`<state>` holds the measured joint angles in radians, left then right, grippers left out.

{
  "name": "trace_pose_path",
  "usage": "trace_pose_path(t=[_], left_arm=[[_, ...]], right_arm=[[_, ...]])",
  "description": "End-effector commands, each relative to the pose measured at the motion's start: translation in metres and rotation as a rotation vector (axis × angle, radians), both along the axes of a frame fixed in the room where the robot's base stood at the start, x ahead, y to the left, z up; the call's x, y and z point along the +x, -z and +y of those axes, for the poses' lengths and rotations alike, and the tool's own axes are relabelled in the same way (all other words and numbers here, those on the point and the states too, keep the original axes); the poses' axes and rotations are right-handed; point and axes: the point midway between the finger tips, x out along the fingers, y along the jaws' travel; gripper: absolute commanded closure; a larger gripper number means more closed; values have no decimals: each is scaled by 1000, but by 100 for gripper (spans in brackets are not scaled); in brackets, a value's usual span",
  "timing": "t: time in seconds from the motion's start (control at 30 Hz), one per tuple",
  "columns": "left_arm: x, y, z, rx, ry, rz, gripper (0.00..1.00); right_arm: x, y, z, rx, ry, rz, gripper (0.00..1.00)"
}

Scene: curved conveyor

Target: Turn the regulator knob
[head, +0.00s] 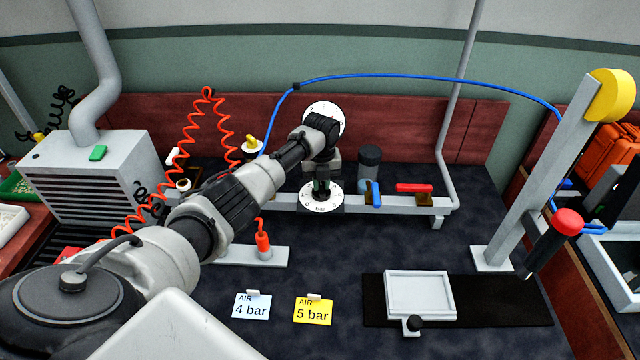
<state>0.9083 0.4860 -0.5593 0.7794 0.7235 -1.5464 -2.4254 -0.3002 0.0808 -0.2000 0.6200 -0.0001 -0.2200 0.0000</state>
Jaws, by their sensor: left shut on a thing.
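The regulator has a white round dial plate marked in bar (321,204) on the bench rail. A second white numbered dial face (324,106) stands behind it, partly covered by my left wrist. My left arm reaches in from the lower left, and its gripper (321,182) points down at the middle of the lower plate. The left gripper is shut on the regulator knob, which is mostly hidden between the dark fingers, so its setting cannot be read. My right gripper is not in view.
A blue card "AIR 4 bar" (252,306) and a yellow card "AIR 5 bar" (313,311) lie in front. A blue lever (375,194) and a red lever (414,188) are right of the regulator. A coiled orange hose (190,130) hangs left.

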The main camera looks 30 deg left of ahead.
Motion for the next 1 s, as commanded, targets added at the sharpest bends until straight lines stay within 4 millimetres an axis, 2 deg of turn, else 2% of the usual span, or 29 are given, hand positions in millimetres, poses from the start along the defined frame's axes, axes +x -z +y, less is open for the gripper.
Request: trace_pose_path(t=[0.33,0.9,0.93,1.0], left_arm=[[2,-1,-1,-2,144,-3,100],[1,-1,-1,-1,170,-2,100],[1,-1,-1,-1,170,-2,78],[1,-1,-1,-1,170,-2,68]], right_arm=[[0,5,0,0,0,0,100],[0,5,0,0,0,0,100],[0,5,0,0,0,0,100],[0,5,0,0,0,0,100]])
